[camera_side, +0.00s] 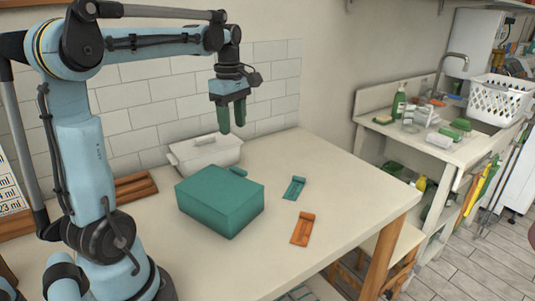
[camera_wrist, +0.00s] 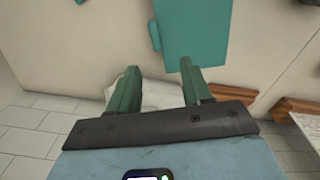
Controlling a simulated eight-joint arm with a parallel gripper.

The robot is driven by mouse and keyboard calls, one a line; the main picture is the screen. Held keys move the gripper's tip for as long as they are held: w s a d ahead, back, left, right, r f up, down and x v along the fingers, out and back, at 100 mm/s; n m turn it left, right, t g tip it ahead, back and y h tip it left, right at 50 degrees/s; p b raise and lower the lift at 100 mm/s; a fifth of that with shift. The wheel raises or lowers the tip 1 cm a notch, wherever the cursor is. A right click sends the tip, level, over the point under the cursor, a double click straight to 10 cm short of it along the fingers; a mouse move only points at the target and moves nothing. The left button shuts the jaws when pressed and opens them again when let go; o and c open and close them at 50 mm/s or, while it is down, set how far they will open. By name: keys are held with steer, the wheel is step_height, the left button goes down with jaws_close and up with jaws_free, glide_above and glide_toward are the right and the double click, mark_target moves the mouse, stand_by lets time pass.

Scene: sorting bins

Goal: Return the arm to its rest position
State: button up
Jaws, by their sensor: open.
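My gripper (camera_side: 232,120) hangs from my raised arm above the back of the table, over the white lidded box. Its two green fingers point down, apart, with nothing between them. In the wrist view my gripper (camera_wrist: 158,80) shows the same empty gap. A teal box (camera_side: 222,200) stands on the table in front of and below my gripper; it also shows at the top of the wrist view (camera_wrist: 198,35). A small teal piece (camera_side: 239,172) is at its back edge.
A white lidded box (camera_side: 206,152) stands by the tiled wall. A green piece (camera_side: 294,188) and an orange piece (camera_side: 302,229) lie right of the teal box on the table (camera_side: 345,190). Brown wooden pieces (camera_side: 135,188) lie at the left. The table's right part is clear.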

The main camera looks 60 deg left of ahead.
steer(key=s+d+f+m+t, duration=0.2)
steer(key=d+f+m+t, duration=0.1)
steer(key=d+m, duration=0.7)
steer(key=s+d+f+m+t, duration=0.2)
steer(key=d+f+m+t, duration=0.2)
steer(key=d+m, duration=0.6)
steer(key=shift+m, duration=1.1)
